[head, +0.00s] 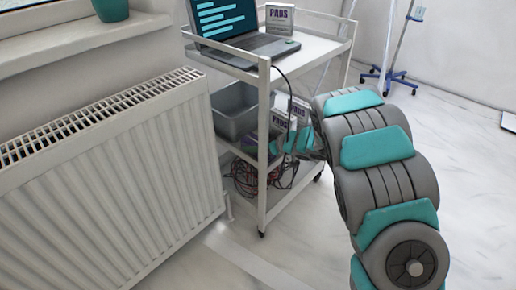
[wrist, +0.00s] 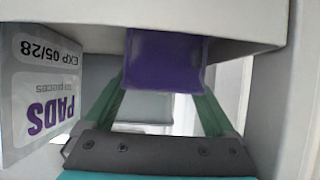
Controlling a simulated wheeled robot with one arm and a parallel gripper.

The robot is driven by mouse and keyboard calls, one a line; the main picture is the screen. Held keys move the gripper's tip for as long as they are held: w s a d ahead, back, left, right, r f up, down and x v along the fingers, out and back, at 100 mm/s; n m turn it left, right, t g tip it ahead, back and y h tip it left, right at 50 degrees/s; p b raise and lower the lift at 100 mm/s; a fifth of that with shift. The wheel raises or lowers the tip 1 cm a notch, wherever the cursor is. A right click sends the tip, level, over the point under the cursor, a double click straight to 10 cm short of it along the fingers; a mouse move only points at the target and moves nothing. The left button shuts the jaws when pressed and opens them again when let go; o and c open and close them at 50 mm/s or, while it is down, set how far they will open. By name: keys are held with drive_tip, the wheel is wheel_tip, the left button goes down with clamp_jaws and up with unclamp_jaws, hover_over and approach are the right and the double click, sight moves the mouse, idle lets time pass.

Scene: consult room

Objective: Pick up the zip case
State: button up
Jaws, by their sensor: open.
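A purple item with a plain, soft-looking surface, apparently the zip case (wrist: 163,60), is at the top middle of the wrist view. My gripper (wrist: 164,88) is open, with one green finger on each side of the item. I cannot tell whether the fingers touch it. In the head view my gripper (head: 300,141) reaches into the trolley at its middle shelf, beside a PADS box.
The white trolley (head: 264,150) has posts and shelf edges close around my gripper. A PADS box (wrist: 40,88) stands just left in the wrist view. A grey bin (head: 236,108) shares the shelf. Cables (head: 245,178) lie below. A laptop (head: 250,42) is on top. A radiator (head: 110,170) stands left.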

drive_tip(key=c, duration=1.2)
drive_tip(key=shift+d+r, duration=0.1)
drive_tip(key=shift+r, duration=0.05)
